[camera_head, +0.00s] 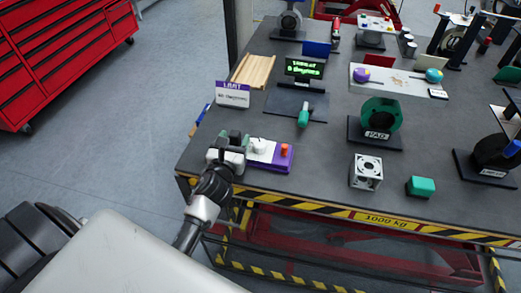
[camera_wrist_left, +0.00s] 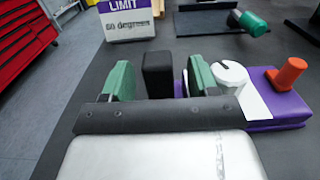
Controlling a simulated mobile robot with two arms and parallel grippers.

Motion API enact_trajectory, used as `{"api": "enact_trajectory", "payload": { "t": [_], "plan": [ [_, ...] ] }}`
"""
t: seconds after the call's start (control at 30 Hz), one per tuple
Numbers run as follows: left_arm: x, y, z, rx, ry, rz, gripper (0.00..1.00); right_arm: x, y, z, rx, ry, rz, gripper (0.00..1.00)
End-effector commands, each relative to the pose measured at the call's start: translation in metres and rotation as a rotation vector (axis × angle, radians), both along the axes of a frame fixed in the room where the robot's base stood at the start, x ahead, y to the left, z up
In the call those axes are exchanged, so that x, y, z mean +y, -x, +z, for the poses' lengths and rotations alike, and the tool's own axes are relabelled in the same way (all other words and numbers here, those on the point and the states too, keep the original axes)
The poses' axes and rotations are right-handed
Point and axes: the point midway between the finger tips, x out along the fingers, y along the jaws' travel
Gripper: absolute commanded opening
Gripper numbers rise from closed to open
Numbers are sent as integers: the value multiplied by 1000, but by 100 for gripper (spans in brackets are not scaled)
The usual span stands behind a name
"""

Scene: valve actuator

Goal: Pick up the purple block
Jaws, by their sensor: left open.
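A purple block-like base (camera_head: 285,158) lies near the front left edge of the table, with a white plate, a white round knob and an orange knob on top. It also shows at the right in the left wrist view (camera_wrist_left: 284,113). My left gripper (camera_head: 234,138) is open, just left of this base. In the left wrist view, its green fingers (camera_wrist_left: 160,80) stand apart on either side of an upright black block (camera_wrist_left: 158,72). I cannot tell whether they touch it. The left part of the purple base is hidden behind the right finger.
A white and purple LIMIT sign (camera_head: 233,95) stands behind my left gripper. A green-handled device (camera_head: 303,116), a green ring on a stand (camera_head: 381,117), a silver cube (camera_head: 366,172) and a green block (camera_head: 421,186) stand to the right. Bare table lies between them.

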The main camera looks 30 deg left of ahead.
Motion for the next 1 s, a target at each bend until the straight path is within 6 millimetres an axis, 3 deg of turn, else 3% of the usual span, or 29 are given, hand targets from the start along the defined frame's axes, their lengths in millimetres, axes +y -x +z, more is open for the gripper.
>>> {"api": "enact_trajectory", "payload": {
  "t": [0.2, 0.47, 0.83, 1.0],
  "plan": [
    [8, -26, 1, 0, 1, 1, 60, -1, -9, 8, -15, 1, 1, 0],
    [8, -27, 0, 1, 1, 0, 60, -2, -8, 7, -14, 1, 1, 0],
    [8, -27, 0, 1, 1, 0, 3, -2, -5, 7, -8, 1, 1, 0],
    [8, -27, 2, -3, 2, 0, 0, -2, -4, 7, -7, 2, 1, 0]
  ]
}}
